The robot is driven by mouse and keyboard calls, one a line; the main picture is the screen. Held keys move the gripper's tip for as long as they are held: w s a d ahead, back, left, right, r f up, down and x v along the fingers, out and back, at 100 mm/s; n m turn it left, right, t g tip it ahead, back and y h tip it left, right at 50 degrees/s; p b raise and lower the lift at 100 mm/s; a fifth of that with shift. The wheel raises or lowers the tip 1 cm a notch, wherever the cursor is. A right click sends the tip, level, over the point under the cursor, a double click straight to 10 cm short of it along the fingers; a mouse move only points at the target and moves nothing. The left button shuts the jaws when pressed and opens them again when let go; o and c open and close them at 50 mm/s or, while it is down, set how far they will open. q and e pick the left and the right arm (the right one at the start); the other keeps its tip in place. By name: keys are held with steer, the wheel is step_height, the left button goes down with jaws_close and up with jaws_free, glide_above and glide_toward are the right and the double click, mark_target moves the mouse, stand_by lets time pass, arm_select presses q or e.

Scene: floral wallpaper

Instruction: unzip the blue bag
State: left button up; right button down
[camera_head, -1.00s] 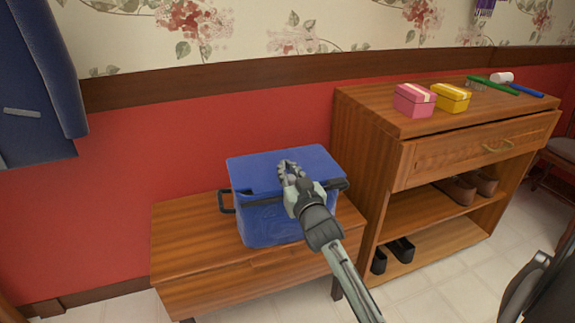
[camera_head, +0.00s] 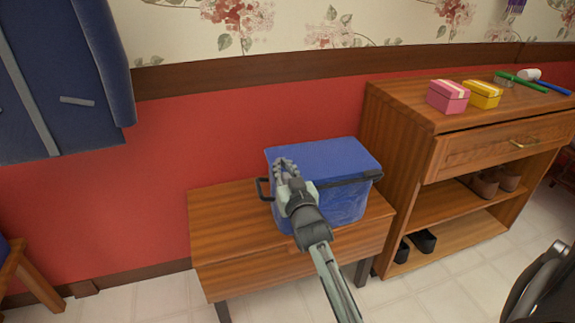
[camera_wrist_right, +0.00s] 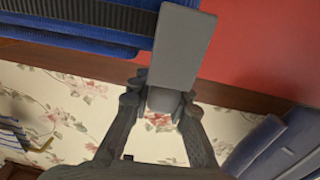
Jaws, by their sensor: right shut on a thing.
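The blue bag (camera_head: 335,208) is box-shaped, with a flat top and a dark band below its top edge. It stands upright on a low wooden bench. A dark side handle (camera_head: 263,189) sticks out at its left. My right gripper (camera_head: 283,165) is at the bag's front left, near the top edge, hiding part of the front. In the right wrist view its fingers (camera_wrist_right: 163,98) are shut on a grey flat zipper pull (camera_wrist_right: 180,45), next to the blue bag (camera_wrist_right: 60,30). I cannot tell how far the zip is open. My left gripper is not in view.
The bench (camera_head: 230,235) has bare wood left of the bag. A wooden cabinet (camera_head: 400,140) stands close at the right, with a pink box (camera_head: 447,97) and a yellow box (camera_head: 484,95) on top and shoes on its shelves. Dark blue cloth (camera_head: 70,90) hangs at upper left.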

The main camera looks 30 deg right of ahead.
steer(key=shift+a, duration=0.2)
steer(key=c, duration=1.4)
jaws_free()
steer(key=shift+o, duration=0.2)
steer(key=shift+r, duration=0.1)
step_height(320, 180, up, 10)
